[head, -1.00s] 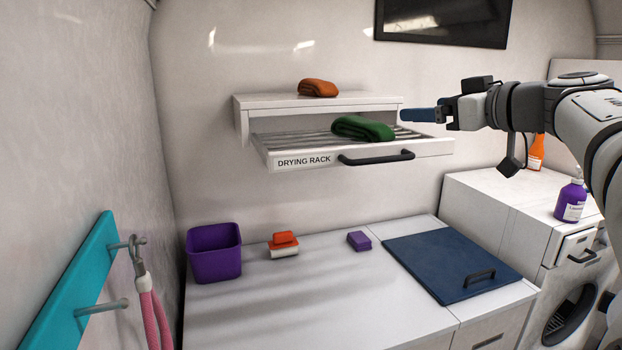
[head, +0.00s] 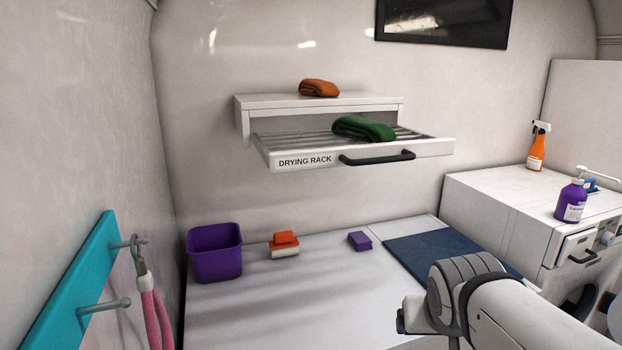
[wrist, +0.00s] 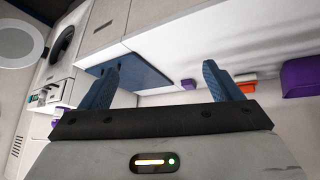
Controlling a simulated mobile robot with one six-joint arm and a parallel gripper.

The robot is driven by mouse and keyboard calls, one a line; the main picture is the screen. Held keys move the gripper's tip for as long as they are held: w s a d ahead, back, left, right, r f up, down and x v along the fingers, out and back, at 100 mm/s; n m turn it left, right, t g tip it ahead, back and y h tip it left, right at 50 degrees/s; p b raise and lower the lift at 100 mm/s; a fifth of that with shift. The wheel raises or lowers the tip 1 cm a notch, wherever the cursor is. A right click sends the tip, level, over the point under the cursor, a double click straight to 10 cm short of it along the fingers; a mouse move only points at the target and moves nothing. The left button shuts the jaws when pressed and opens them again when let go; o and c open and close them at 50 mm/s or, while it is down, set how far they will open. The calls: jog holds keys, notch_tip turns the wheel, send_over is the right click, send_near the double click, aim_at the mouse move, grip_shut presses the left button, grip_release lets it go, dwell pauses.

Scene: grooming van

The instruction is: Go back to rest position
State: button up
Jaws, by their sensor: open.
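My gripper shows in the wrist view (wrist: 162,84), with its two blue fingers apart and nothing between them. In the head view only links of my arm show at the lower right, and the fingers are out of sight. The wrist view looks across the counter, which appears upside down, with the blue mat behind the left finger. The gripper touches nothing that I can see.
The drying rack (head: 430,148) is pulled out, with a green towel (head: 363,128) on it. An orange towel (head: 319,88) lies on the shelf above. A purple bin (head: 214,253), an orange-and-white brush (head: 284,244) and a purple block (head: 359,240) stand on the counter (head: 300,310). Bottles stand at right.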

jog(key=s+a+f+n+g+y, duration=0.1)
jog(key=s+a+f+g+y, duration=0.1)
jog(key=s, duration=0.5)
notch_tip(320, 180, down, 3)
jog(key=a+g, duration=0.1)
jog(key=a, duration=0.1)
jog(key=shift+s+a+f, duration=0.2)
jog(key=shift+a, duration=0.2)
